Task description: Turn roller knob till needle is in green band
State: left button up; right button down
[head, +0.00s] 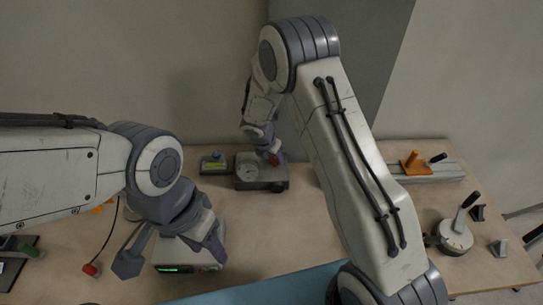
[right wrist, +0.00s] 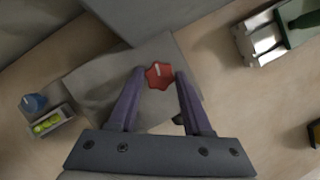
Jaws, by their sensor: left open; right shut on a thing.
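A grey box (head: 275,186) with a round white dial gauge (head: 247,171) stands at the back middle of the table. The dial's needle and any green band are too small to tell. A red lobed knob (head: 273,159) is on the box. In the right wrist view the red knob (right wrist: 158,75) has a pale line on it and sits between my fingertips. My right gripper (right wrist: 160,78) is shut on it from both sides. My left gripper (head: 170,254) is open and empty above the front left of the table.
A small box with a yellow-green vial (head: 213,167) and blue knob (head: 217,155) stands left of the gauge box. A box with a green display (head: 175,268) is under my left gripper. An orange-handled fixture (head: 412,163) and a lever dial (head: 455,237) are at right.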

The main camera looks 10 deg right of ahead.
jog(key=m, duration=0.2)
jog(key=m+g+p, duration=0.1)
jog(key=shift+w+a+m+h, duration=0.2)
jog(key=shift+w+m+h, duration=0.1)
jog(key=shift+m, duration=0.1)
jog(key=m+g, duration=0.1)
jog(key=m, duration=0.2)
jog(key=shift+w+m+h, duration=0.1)
jog(key=shift+m+h, duration=0.2)
jog(key=m+g, duration=0.1)
jog(key=m, duration=0.1)
jog(key=m+g+b, duration=0.1)
jog(key=m, duration=0.2)
jog(key=shift+w+g, duration=0.2)
jog(key=shift+g, duration=0.1)
jog(key=m+g, duration=0.1)
jog(key=m, duration=0.2)
jog(key=m+y+b, duration=0.1)
jog(key=m, duration=0.2)
jog(key=shift+w+d+g, duration=0.15)
jog(key=shift+w+g, duration=0.05)
jog(key=shift+g, duration=0.2)
jog(key=shift+r, duration=0.1)
jog(key=shift+c, duration=1.9)
grip_release()
jog(key=shift+o, duration=0.2)
jog(key=shift+s+y, duration=0.1)
jog(key=shift+y, duration=0.2)
